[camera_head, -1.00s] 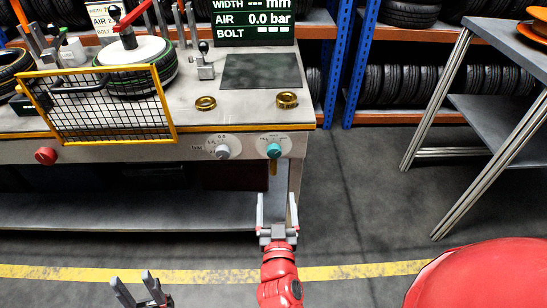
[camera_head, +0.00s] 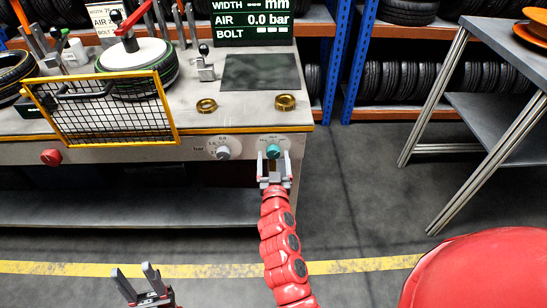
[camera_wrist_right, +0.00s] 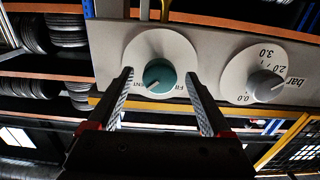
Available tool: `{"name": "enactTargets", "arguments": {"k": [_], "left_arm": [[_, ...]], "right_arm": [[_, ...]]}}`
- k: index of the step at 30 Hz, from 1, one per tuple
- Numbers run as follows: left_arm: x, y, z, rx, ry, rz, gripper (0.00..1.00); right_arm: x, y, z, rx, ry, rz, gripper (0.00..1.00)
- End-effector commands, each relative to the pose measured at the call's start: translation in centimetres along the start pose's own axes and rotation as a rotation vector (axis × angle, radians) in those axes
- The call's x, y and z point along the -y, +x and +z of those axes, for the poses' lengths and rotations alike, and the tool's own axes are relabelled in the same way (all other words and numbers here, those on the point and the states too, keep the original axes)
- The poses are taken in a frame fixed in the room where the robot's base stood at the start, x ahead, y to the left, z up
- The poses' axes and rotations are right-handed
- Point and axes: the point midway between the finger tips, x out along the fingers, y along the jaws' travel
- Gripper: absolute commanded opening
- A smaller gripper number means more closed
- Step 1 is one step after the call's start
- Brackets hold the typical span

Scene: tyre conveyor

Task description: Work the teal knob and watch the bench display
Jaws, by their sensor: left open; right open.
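The teal knob (camera_head: 273,152) sits on a white dial at the right end of the bench's front panel. In the right wrist view the teal knob (camera_wrist_right: 160,76) lies ahead, between the two fingers in the picture. My right gripper (camera_head: 274,163) is open just in front of the knob; in the wrist view its fingers (camera_wrist_right: 158,85) stand apart on either side. Whether they touch it cannot be told. The bench display (camera_head: 253,18) reads "AIR 0.0 bar", with dashes for width and bolt. My left gripper (camera_head: 136,275) is open, low at the bottom left.
A grey bar knob (camera_head: 222,153) sits left of the teal one, also in the wrist view (camera_wrist_right: 265,86). A red button (camera_head: 51,157), wire guard (camera_head: 105,112) and two brass rings (camera_head: 285,102) are on the bench. A metal table (camera_head: 480,110) stands at right.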

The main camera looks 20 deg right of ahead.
Motion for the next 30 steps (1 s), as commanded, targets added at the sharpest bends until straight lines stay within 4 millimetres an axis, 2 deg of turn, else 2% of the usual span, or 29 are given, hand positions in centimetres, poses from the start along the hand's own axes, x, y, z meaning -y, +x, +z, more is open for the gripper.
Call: {"name": "enactTargets", "arguments": {"k": [7,8,21,30], "left_arm": [[0.0,0.0,0.0,0.0,0.0,0.0,0.49],[0.0,0.0,0.0,0.0,0.0,0.0,0.49],[0.0,0.0,0.0,0.0,0.0,0.0,0.49],[-0.01,-0.22,0.03,0.0,0.0,0.0,0.49]], "right_arm": [[0.01,0.07,0.01,0.0,0.0,0.0,0.83],[0.01,0.06,0.02,0.0,0.0,0.0,0.8],[0.04,0.04,0.02,0.0,0.0,-0.001,0.01],[0.06,0.04,0.06,-0.002,-0.035,-0.002,0.0]]}}
